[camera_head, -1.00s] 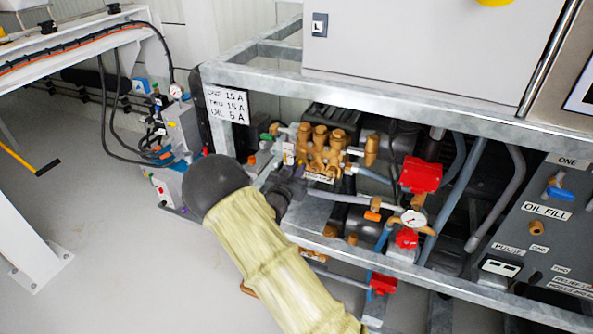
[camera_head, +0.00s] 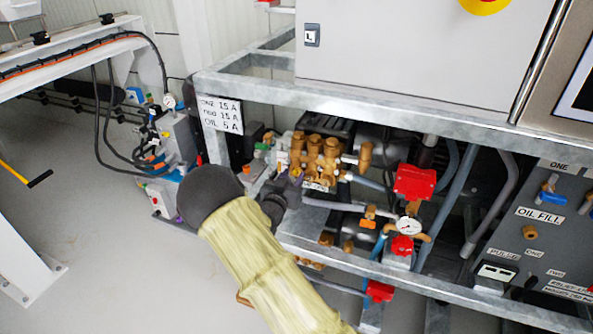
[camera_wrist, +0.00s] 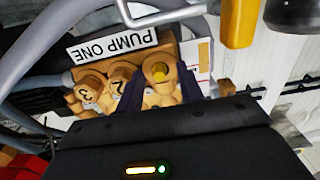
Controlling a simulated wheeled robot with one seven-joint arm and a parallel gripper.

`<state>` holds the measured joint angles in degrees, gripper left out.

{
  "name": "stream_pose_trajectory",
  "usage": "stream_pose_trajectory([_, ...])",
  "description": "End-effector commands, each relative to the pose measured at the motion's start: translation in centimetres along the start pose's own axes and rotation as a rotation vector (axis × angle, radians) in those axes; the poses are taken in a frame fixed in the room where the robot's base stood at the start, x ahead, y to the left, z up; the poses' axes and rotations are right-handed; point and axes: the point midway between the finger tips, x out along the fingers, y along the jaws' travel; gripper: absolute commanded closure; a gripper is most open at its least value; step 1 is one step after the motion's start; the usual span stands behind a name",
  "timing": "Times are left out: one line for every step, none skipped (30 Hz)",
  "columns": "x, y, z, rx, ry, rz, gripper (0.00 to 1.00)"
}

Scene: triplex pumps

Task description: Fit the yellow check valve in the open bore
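The brass pump block (camera_head: 318,152) sits inside the grey metal frame. In the wrist view it carries caps marked 3 (camera_wrist: 88,88) and 2 (camera_wrist: 120,73). In the head view my arm hides most of the gripper, close to the pump's left end.
A PUMP ONE label (camera_wrist: 115,44) is on the block. Grey hoses (camera_wrist: 50,50) run beside it. A yellow-brass cylinder (camera_wrist: 240,22) and a dark rounded part (camera_wrist: 292,14) are near the top right. A frame rail (camera_head: 400,115) crosses above the pump; red valves (camera_head: 414,182) are to its right.

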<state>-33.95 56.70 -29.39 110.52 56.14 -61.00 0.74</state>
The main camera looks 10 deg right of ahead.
Motion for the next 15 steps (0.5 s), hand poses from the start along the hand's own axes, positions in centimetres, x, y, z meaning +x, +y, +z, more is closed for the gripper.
stream_pose_trajectory([0.0, 0.0, 0.0, 0.000, 0.000, 0.000, 0.63])
stream_pose_trajectory([0.0, 0.0, 0.0, 0.000, 0.000, 0.000, 0.63])
stream_pose_trajectory([-0.1, 0.0, 0.0, 0.000, 0.000, 0.000, 0.63])
stream_pose_trajectory([-0.2, 0.0, -0.1, 0.000, 0.000, 0.000, 0.63])
stream_pose_trajectory([-0.4, 0.0, -0.1, 0.000, 0.000, 0.000, 0.63])
stream_pose_trajectory([-0.7, -0.1, -0.1, 0.000, 0.000, -0.001, 0.63])
stream_pose_trajectory([-1.0, -0.1, -0.1, 0.000, 0.000, -0.001, 0.63])
stream_pose_trajectory([-1.3, -0.1, -0.1, 0.000, -0.001, -0.002, 0.63])
stream_pose_trajectory([-1.8, -0.1, -0.1, 0.000, -0.001, -0.002, 0.63])
stream_pose_trajectory([-2.3, -0.1, -0.1, -0.001, -0.001, -0.002, 0.63])
stream_pose_trajectory([-2.8, -0.1, -0.1, -0.001, 0.000, -0.003, 0.63])
stream_pose_trajectory([-3.5, -0.1, -0.1, -0.001, -0.002, -0.003, 0.63])
stream_pose_trajectory([-4.1, -0.1, -0.1, 0.000, -0.002, -0.003, 0.63])
stream_pose_trajectory([-4.7, -0.1, -0.1, 0.000, -0.002, -0.003, 0.63])
stream_pose_trajectory([-5.5, -0.1, -0.1, -0.001, -0.002, -0.004, 0.63])
